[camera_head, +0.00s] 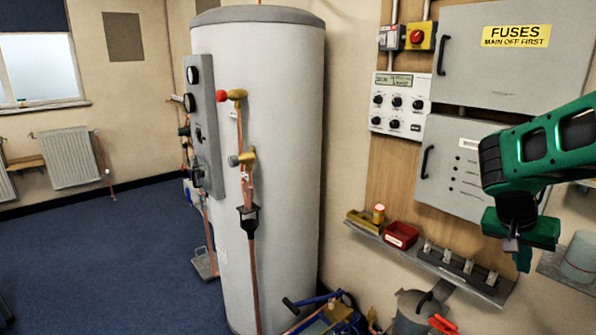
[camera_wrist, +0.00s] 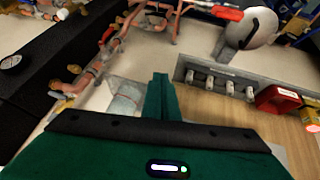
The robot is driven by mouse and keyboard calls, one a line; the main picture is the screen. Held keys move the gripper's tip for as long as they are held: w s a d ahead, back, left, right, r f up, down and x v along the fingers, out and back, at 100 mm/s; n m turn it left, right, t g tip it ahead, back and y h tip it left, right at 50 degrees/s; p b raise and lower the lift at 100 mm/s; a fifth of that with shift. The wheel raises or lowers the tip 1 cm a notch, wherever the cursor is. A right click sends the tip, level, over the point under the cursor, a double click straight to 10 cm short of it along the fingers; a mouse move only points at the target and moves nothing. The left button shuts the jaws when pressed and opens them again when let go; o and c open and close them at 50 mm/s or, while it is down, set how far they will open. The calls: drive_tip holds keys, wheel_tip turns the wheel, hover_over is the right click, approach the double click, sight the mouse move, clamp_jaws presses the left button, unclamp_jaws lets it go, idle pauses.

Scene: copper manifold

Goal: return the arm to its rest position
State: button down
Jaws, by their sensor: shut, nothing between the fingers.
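My green and black arm comes in from the right edge in the head view, in front of the grey fuse cabinets. My gripper (camera_head: 523,262) hangs at its lower end, in the air above and right of the wall shelf. In the wrist view my gripper (camera_wrist: 160,95) shows as a green finger block at the middle, shut, with nothing held. No contact with anything is visible.
A tall grey cylinder (camera_head: 268,150) with copper pipes stands left of the middle. A wall shelf (camera_head: 376,236) carries a red bin (camera_head: 401,235) and several small fittings. A grey vessel (camera_head: 412,312) and tools are below.

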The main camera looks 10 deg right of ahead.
drive_tip(key=s+a+f+n+g+y, duration=0.1)
drive_tip(key=s+a+n+y, duration=0.4)
drive_tip(key=s+a, duration=1)
drive_tip(key=shift+s+a+f+y, duration=0.25)
drive_tip(key=shift+s+f+y, duration=0.4)
drive_tip(key=shift+s+y, duration=0.15)
